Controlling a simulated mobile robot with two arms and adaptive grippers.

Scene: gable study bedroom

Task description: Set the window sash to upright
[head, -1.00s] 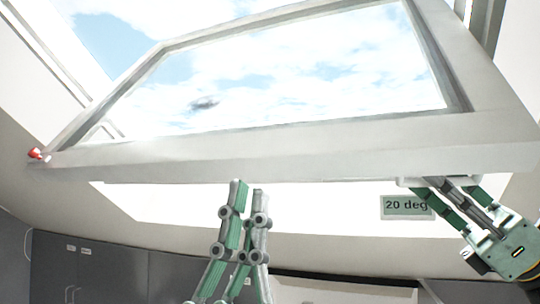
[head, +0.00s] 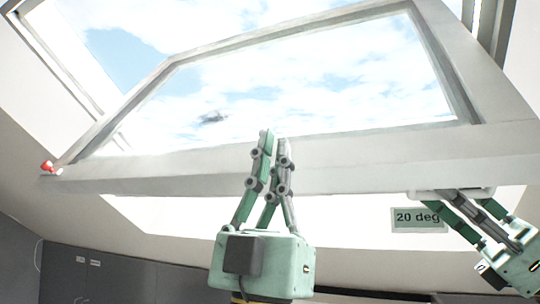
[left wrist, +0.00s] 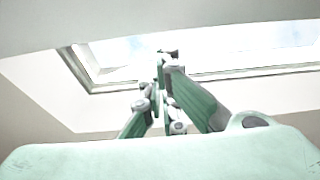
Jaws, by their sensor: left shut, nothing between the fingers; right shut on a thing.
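The window sash (head: 330,163) is a white frame with a large pane, tilted in the sloped roof opening, sky behind it. A sign reading "20 deg" (head: 418,219) shows below its lower rail at the right. My right gripper (head: 465,197) is shut on a pale handle (head: 432,193) at the underside of that rail; its fingertips partly cover the handle. My left gripper (head: 274,140) is shut and empty, fingers pointing up, in front of the lower rail in the picture. It also shows in the left wrist view (left wrist: 167,56); I cannot tell whether it touches the sash.
A small red-and-white piece (head: 48,167) sits at the sash's lower left corner. Dark grey cabinets (head: 100,275) stand along the wall below. The sloped white ceiling surrounds the opening.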

